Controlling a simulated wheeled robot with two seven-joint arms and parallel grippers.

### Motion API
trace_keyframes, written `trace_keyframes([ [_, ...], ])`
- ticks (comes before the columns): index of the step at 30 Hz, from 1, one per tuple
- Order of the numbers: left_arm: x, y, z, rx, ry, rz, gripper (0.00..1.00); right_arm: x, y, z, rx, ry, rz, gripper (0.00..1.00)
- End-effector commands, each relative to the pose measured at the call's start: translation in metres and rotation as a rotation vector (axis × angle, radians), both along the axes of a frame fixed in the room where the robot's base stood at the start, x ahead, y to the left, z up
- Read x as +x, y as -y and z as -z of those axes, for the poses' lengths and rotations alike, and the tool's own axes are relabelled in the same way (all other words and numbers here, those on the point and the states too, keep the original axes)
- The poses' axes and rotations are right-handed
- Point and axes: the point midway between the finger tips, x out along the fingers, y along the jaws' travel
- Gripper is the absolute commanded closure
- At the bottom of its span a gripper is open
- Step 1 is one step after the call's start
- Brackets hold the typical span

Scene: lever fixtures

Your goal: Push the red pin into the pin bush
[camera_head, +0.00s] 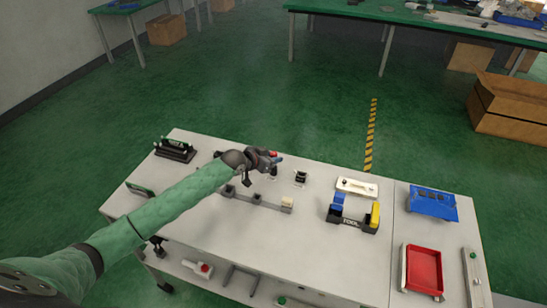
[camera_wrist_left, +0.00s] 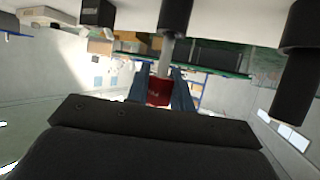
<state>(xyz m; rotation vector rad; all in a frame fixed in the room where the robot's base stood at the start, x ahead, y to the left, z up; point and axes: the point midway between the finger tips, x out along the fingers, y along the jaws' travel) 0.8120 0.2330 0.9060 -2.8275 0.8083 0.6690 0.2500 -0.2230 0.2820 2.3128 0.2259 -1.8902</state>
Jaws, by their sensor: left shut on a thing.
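My left gripper (camera_head: 274,159) is over the middle back part of the white table. Its two blue-grey fingers are shut on the red pin's head, which shows in the wrist view (camera_wrist_left: 159,92) and as a small red spot in the head view (camera_head: 273,154). In the wrist view, the table is at the top of the picture, and the pin's grey shaft (camera_wrist_left: 176,52) runs from the red head to a dark cylindrical bush (camera_wrist_left: 175,14). The shaft lines up with the bush; how deep it sits inside is unclear. My right gripper is not in view.
A small black fixture (camera_head: 300,177) stands just right of the gripper. A grey bar with posts (camera_head: 255,199) lies in front. A tool holder (camera_head: 352,223), a blue rack (camera_head: 432,203) and a red tray (camera_head: 424,270) are to the right.

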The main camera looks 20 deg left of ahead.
Motion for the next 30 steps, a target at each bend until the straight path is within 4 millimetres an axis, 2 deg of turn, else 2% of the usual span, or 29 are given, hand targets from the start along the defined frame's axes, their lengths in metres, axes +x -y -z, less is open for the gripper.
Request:
trace_keyframes([
  [30, 0.0, 0.0, 0.021, 0.0, 0.0, 0.0, 1.0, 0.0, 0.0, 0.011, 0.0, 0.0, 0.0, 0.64],
])
